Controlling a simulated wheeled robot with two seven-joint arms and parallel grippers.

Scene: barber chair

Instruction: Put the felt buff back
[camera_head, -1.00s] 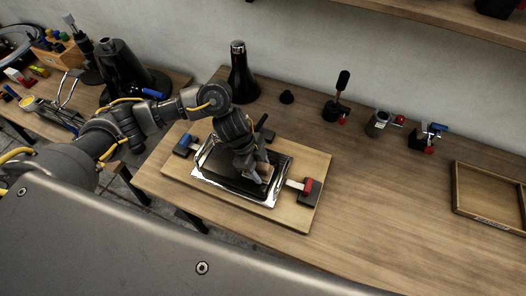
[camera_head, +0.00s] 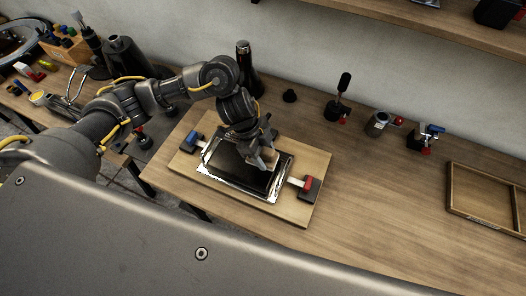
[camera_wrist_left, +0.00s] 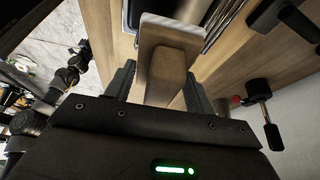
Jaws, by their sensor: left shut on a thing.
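My left gripper (camera_head: 265,158) is over the dark plate (camera_head: 238,168) with a shiny metal rim, near its back right side. It is shut on the felt buff, whose wooden grip (camera_wrist_left: 167,72) shows between the fingers in the left wrist view. The buff's wider pale base lies beyond the grip, near the rimmed plate. I cannot tell whether the buff touches the plate. The plate lies on a wooden board (camera_head: 312,168), between a blue-handled clamp (camera_head: 191,139) and a red-handled clamp (camera_head: 306,185). A shallow wooden tray (camera_head: 452,190) with a label on its front edge looks empty. My right gripper is out of view.
A dark bottle (camera_head: 244,65) stands behind my left arm. The bench between board and tray is clear. A shelf (camera_head: 440,28) overhangs the back right.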

